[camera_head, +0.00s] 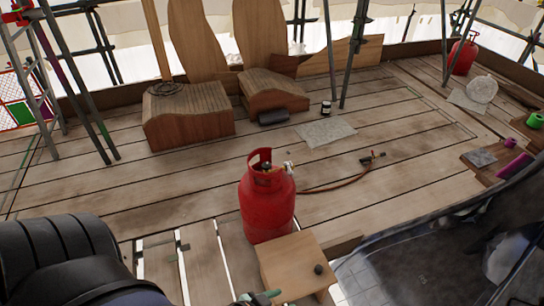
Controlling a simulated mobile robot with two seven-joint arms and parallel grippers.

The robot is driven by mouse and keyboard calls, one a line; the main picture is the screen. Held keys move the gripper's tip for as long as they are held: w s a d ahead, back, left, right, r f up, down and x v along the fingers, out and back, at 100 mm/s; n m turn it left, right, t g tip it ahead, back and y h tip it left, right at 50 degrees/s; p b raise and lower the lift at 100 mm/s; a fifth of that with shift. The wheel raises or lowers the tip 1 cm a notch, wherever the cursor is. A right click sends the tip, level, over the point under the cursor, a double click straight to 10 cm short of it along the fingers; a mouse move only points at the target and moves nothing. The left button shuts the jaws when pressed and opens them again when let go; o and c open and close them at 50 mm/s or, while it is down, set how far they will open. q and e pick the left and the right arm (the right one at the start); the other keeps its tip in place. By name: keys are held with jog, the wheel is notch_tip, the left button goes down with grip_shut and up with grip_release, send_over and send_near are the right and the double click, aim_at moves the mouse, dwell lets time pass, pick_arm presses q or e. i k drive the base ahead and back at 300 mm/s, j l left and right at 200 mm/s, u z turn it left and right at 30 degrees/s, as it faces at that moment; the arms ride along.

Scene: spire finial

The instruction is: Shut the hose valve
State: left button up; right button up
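A red gas bottle (267,207) stands upright on the planks near the middle, with an open collar around its top. The valve (265,168) sits inside the collar, and a small pale fitting (289,167) shows at its right. Whether the valve is open or shut cannot be told. An orange-brown hose (335,186) runs right along the deck from the bottle to a torch-like fitting (372,158). My dark left arm shows at the bottom left, apart from the bottle. Neither gripper can be made out.
A wooden box (295,263) with a dark knob stands in front of the bottle. A small teal-tipped item (262,297) shows at the bottom edge, unclear. Dark translucent sheeting (430,265) fills the lower right. Scaffold poles (333,55) stand behind. The planks left of the bottle are clear.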

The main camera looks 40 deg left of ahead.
aim_at(266, 165)
jog(key=i+j+z, duration=0.1)
jog(key=j+z, duration=0.2)
jog(key=j, duration=0.6)
jog(key=j+z, duration=0.35)
jog(key=j, duration=0.5)
jog(key=j+z, duration=0.15)
jog(key=j, duration=0.7)
